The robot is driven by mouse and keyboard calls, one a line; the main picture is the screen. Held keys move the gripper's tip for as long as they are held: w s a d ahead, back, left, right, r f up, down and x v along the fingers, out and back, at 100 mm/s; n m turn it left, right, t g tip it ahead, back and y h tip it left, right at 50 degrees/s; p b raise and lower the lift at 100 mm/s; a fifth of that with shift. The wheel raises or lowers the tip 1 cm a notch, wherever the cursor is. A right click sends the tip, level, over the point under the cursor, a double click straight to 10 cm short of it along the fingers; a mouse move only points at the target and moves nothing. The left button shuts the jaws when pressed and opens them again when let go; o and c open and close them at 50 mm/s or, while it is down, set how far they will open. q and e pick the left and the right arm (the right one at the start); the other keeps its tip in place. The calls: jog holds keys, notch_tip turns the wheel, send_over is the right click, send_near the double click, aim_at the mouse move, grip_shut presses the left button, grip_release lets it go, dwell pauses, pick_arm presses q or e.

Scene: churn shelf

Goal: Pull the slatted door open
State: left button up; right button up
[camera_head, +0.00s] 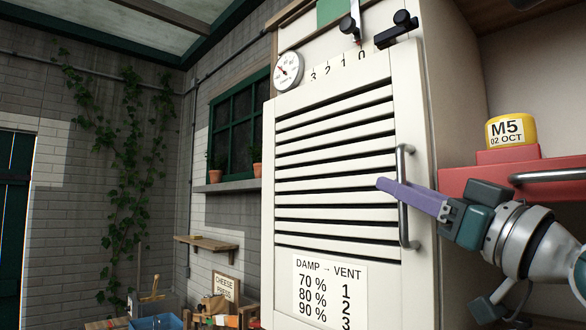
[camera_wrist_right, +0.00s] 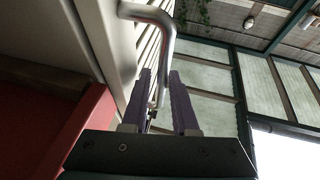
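The white slatted door (camera_head: 335,168) is on the front of the tall cabinet and looks closed. Its upright grey metal handle (camera_head: 403,228) is near the right edge. The handle also shows in the right wrist view (camera_wrist_right: 151,14). My right gripper (camera_head: 382,185) reaches in from the right with purple fingers across the handle. My left gripper is not in view.
A red drawer-like box (camera_head: 462,183) with a bar handle and a yellow M5 tin (camera_head: 511,131) stand right of the cabinet, near my right wrist. A dial (camera_head: 288,71) and slide scale sit above the slats. A damp and vent card (camera_head: 330,291) is below them. Open room lies left.

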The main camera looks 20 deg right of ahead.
jog(key=shift+p+x, duration=0.35)
jog(key=shift+x, duration=1.3)
grip_shut()
